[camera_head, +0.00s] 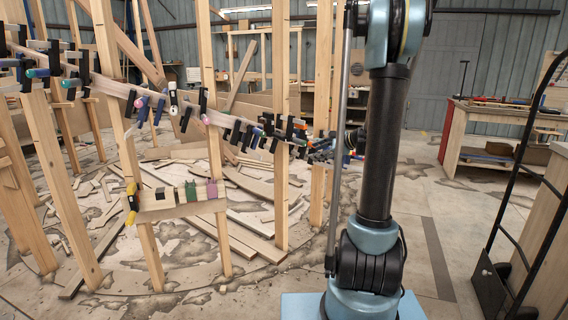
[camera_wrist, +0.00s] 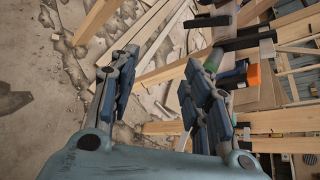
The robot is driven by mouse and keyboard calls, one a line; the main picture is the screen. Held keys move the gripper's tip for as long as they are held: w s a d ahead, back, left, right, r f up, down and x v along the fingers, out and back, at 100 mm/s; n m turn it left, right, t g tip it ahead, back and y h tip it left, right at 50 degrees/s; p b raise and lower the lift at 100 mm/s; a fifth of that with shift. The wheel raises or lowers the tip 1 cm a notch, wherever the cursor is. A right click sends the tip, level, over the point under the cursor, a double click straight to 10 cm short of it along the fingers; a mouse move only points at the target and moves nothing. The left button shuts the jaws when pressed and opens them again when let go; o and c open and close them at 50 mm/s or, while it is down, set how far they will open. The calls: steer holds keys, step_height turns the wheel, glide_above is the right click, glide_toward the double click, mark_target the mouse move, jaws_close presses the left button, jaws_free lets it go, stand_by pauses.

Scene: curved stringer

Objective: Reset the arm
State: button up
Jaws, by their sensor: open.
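My gripper (camera_wrist: 160,95) is open in the wrist view, its two padded fingers well apart and nothing between them. Floor, loose wood strips and a wooden post show beyond the gap. Clamps with dark bars (camera_wrist: 240,45), one with an orange part (camera_wrist: 254,77), lie close beside the right finger; I cannot tell whether they touch. In the head view my blue and black arm stands upright right of the middle, and its gripper is not clearly visible there. The curved stringer (camera_head: 190,112) carries a row of several clamps and runs between wooden posts on the left.
A short shelf (camera_head: 180,206) with small coloured blocks is fixed across two posts. Wood strips (camera_head: 250,240) litter the floor around the frame. A workbench (camera_head: 500,125) stands at the back right, and a hand truck (camera_head: 520,200) at the right edge. Floor between them and my arm is open.

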steer(key=s+a+f+n+g+h, duration=0.15)
steer(key=s+n, duration=0.35)
steer(key=s, duration=0.7)
steer(key=s+a+f+n+g+h, duration=0.1)
steer(key=s+n+g+h, duration=0.2)
steer(key=s, duration=0.8)
steer(key=s+d+f+n+h, duration=0.2)
steer(key=s+d+f+n, duration=0.1)
steer(key=s, duration=0.7)
steer(key=s+d+f+n+g+h, duration=0.1)
steer(key=s+d+f+n+h, duration=0.2)
steer(key=s, duration=0.7)
step_height(320, 180, down, 2)
steer(key=n, duration=0.4)
steer(key=shift+d+f, duration=0.25)
steer(key=shift+d, duration=0.05)
steer(key=shift+w+f, duration=0.2)
steer(key=shift+w, duration=0.2)
